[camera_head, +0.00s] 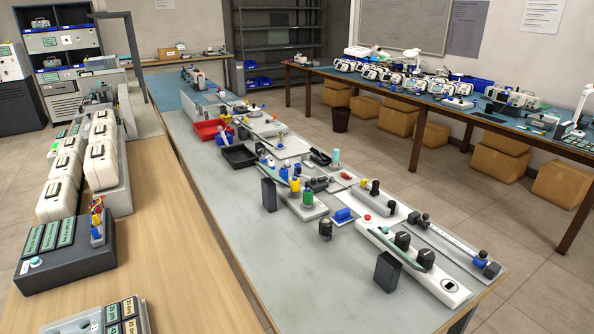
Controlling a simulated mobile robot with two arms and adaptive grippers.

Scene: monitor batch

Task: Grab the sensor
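I cannot tell for sure which item is the sensor. A small dark cylinder with a lighter top (326,230) stands upright by itself on the grey bench (290,270). Behind it are a blue cylinder (343,215) lying on a light plate, a green-bodied part (308,197) and a yellow-bodied part (295,185). A long white device (415,262) with black knobs lies at the front right of the bench. Neither of my grippers shows in the head view.
Two black upright blocks (388,272) (269,194) stand on the bench. A red bin (208,129) and a black bin (239,157) sit farther back. A wooden table (190,270) with several white cases (60,180) is at left. The bench's front left is clear.

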